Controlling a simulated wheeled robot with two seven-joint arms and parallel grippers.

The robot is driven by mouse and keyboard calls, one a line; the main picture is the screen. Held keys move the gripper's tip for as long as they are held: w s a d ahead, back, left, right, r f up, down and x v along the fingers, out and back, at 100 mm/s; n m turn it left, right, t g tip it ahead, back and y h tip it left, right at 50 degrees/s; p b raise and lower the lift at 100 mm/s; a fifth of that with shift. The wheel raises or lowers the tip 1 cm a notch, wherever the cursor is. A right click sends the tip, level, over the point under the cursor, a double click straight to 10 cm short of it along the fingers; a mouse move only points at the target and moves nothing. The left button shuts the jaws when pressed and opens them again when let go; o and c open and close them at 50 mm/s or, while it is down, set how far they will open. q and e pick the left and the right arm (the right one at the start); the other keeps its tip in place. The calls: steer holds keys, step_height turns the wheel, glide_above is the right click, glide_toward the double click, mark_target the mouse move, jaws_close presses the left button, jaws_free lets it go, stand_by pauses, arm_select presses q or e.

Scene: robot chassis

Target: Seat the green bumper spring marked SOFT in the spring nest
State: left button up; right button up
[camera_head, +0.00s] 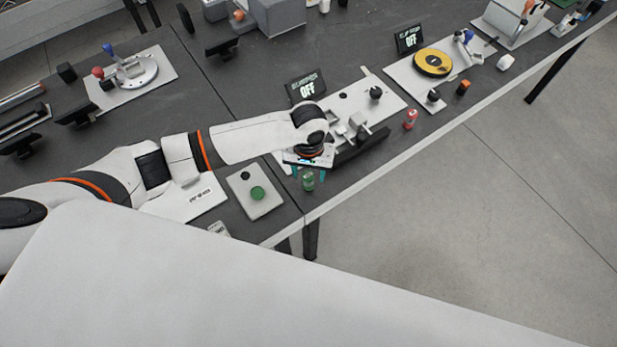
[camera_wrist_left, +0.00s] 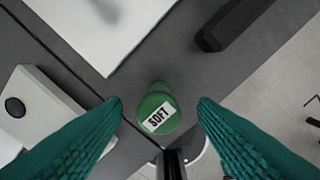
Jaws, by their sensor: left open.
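The green bumper spring (camera_head: 308,183) stands on the dark bench near its front edge. In the left wrist view the green spring (camera_wrist_left: 157,108) shows a white label reading SOFT on top. My left gripper (camera_head: 309,172) is above it, open. In the left wrist view its teal fingers (camera_wrist_left: 160,104) lie on either side of the spring, apart from it. I cannot tell for sure which part is the spring nest; a pale fixture plate (camera_head: 392,103) with clamps and a black knob lies just beyond the gripper. My right gripper is not in view.
A plate with a green button (camera_head: 257,193) lies left of the spring. A dark bar (camera_head: 362,146) lies close on the right. A small red part (camera_head: 410,119) and an orange part (camera_head: 463,88) stand along the front edge. A display reading OFF (camera_head: 306,88) stands behind.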

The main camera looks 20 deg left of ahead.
mark_target(308, 175)
arm_select(q)
step_height(308, 175, down, 4)
steer(key=shift+s+r+p, duration=0.1)
steer(key=shift+r+p, duration=0.05)
steer(key=shift+p, duration=0.15)
steer(key=shift+f, duration=0.25)
steer(key=shift+c, duration=0.4)
steer(key=c, duration=1)
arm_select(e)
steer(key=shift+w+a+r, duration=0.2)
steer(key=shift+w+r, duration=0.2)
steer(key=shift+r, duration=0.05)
